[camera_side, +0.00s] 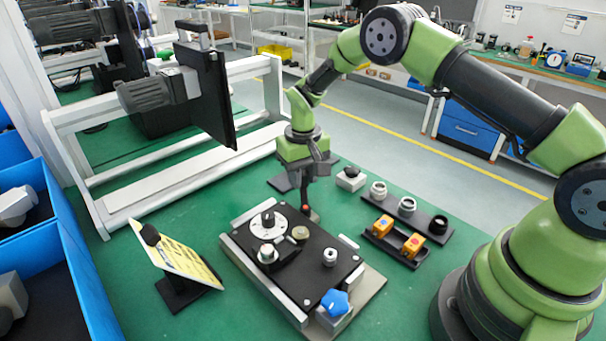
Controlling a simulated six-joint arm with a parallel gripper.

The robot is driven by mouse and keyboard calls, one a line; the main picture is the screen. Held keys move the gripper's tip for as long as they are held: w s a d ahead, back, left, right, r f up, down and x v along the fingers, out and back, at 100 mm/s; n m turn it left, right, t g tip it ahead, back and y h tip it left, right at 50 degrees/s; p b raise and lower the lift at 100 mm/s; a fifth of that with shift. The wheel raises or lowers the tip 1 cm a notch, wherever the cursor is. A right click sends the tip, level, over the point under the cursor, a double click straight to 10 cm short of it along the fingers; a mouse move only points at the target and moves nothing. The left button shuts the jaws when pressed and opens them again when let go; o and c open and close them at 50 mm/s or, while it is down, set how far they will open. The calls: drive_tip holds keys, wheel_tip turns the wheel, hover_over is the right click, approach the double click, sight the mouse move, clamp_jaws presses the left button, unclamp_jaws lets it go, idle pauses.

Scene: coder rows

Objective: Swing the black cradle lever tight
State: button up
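A black fixture plate (308,277) lies on a light base on the green bench. A white dial with a black hub (268,221) stands near its far left corner. A pale ring-shaped part (267,253) sits in a dark cradle (287,252) in front of the dial. I cannot clearly make out the black lever against the dark plate. My gripper (306,211) points down at the plate's far edge, behind a round brass-coloured part (301,233). A small red spot shows at its fingertips. Its fingers look close together, but the gap is not clear.
A tray with two orange blocks (384,226) and a rack of rings (425,218) stand right. A tilted yellow card (188,262) stands left; a white frame (170,187) stands behind.

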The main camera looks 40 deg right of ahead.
clamp_jaws()
drive_tip(key=s+m, duration=0.1)
drive_tip(key=m, duration=0.1)
drive_tip(key=s+d+m, duration=0.1)
drive_tip(key=m, duration=0.1)
drive_tip(key=shift+d, duration=0.3)
drive_tip(key=s+m, duration=0.2)
drive_tip(key=m, duration=0.1)
drive_tip(key=shift+d+m, duration=0.3)
drive_tip(key=shift+d, duration=0.1)
drive_tip(key=s+m, duration=0.1)
drive_tip(key=m, duration=0.1)
drive_tip(key=s+m, duration=0.1)
drive_tip(key=m, duration=0.1)
drive_tip(key=shift+s, duration=0.35)
drive_tip(key=shift+s+a+m, duration=0.25)
drive_tip(key=shift+s+m, duration=0.3)
drive_tip(key=shift+m, duration=0.55)
drive_tip(key=shift+s+a+m, duration=0.2)
drive_tip(key=shift+s+m, duration=0.35)
drive_tip(key=shift+m, duration=0.55)
drive_tip(key=o, duration=0.5)
unclamp_jaws()
